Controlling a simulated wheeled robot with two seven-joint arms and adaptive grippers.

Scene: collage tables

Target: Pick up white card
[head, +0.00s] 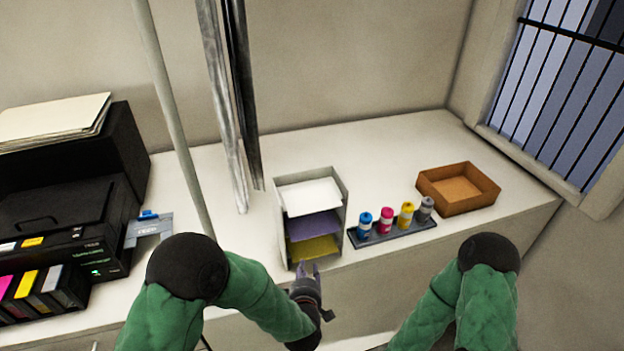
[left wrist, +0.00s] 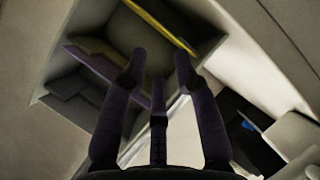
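The white card (head: 310,195) lies in the top compartment of a grey open-front organizer (head: 340,215) in the head view. A purple card (head: 313,227) lies in the middle compartment and a yellow card (head: 314,248) in the bottom one. My left gripper (head: 307,270) is in front of the organizer's lower front edge, below the white card. In the left wrist view my left gripper (left wrist: 160,72) has its dark fingers spread apart with nothing between them, facing the organizer and the yellow card's edge (left wrist: 160,25). My right gripper is not in view.
Right of the organizer stands a dark rack (head: 392,234) with several colored bottles, then a brown box (head: 458,189). A printer (head: 65,225) and paper stack (head: 55,122) are at left. A thin pole (head: 172,115) rises between.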

